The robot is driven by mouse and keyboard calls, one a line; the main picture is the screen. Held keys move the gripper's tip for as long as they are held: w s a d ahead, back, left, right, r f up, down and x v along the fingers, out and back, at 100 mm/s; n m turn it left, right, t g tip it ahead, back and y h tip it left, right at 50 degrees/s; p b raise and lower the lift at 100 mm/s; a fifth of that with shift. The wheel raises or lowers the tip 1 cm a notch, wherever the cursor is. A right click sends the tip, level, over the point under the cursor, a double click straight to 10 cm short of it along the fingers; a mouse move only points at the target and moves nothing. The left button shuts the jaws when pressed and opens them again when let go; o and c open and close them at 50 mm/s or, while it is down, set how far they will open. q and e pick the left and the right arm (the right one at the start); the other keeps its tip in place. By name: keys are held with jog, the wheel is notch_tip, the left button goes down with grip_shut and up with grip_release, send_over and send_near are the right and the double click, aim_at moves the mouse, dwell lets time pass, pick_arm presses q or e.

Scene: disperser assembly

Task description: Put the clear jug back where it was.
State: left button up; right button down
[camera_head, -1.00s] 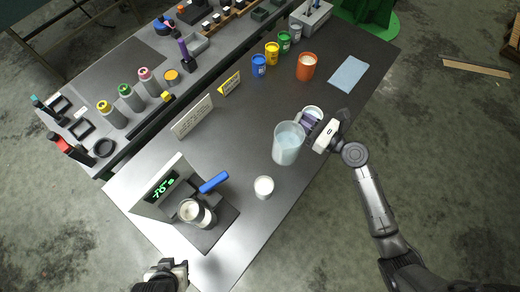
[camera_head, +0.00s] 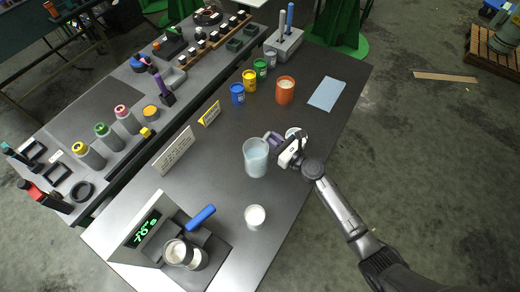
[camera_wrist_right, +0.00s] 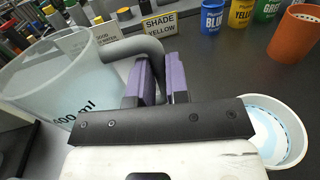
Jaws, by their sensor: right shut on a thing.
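The clear jug (camera_head: 256,158) is upright at the middle of the grey table and holds pale liquid. I cannot tell whether its base touches the table. My right gripper (camera_head: 277,141) is shut on its handle, to the right of the jug body. In the right wrist view the purple fingers (camera_wrist_right: 158,80) close around the grey handle (camera_wrist_right: 128,48), and the jug body (camera_wrist_right: 55,75) with volume marks fills the left side. My left gripper is out of view.
A white cup (camera_wrist_right: 286,120) stands close to my right gripper. Another white cup (camera_head: 255,217) is nearer, below the jug. A scale (camera_head: 150,228) bears a metal container. Paint pots, an orange cup (camera_head: 285,90), a blue cloth (camera_head: 326,94) and signs (camera_head: 174,151) stand farther back.

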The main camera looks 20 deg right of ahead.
aim_at(261, 147)
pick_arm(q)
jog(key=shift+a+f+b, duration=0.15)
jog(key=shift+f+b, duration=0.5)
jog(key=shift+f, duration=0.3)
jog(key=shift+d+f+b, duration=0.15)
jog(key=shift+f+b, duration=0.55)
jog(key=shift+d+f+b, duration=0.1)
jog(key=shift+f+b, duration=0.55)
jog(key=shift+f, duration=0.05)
pick_arm(e)
jog(key=shift+w+a+f, duration=0.5)
jog(key=shift+f, duration=0.6)
jog(key=shift+w+a+f, duration=0.5)
jog(key=shift+f, duration=0.55)
jog(key=shift+w+a+f, duration=0.5)
jog(key=shift+f, duration=0.6)
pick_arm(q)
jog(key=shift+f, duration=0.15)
pick_arm(e)
jog(key=shift+f, duration=0.2)
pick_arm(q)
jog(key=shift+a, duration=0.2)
pick_arm(e)
jog(key=c, duration=1.1)
grip_release()
